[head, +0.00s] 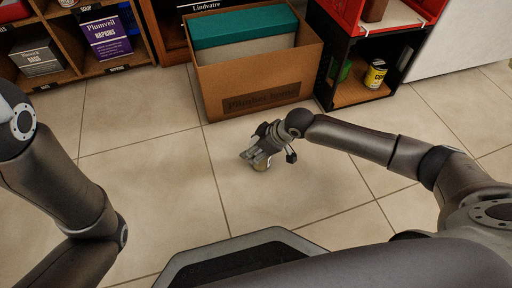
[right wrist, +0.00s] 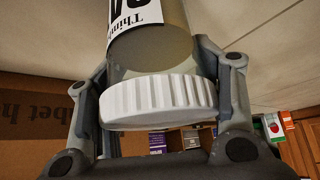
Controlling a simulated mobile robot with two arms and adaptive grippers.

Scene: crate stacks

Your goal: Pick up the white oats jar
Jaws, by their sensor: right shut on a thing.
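The white oats jar (right wrist: 150,50) fills the middle of the right wrist view, with its ribbed white lid (right wrist: 157,100) nearest my wrist and part of a white printed label visible. In the head view only a small part of the jar (head: 262,165) shows below my right gripper (head: 262,152). That gripper points down in front of the cardboard box, shut on the jar with one finger on either side of it. I cannot tell whether the jar touches the floor. My left arm comes in at the left, and its gripper is out of view.
A cardboard box (head: 225,88) holding a teal-topped box (head: 240,27) stands just behind my right gripper. A black and red crate stack (head: 325,70) with a yellow can (head: 375,74) is to its right. Wooden shelves are at the back left. The tiled floor around is clear.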

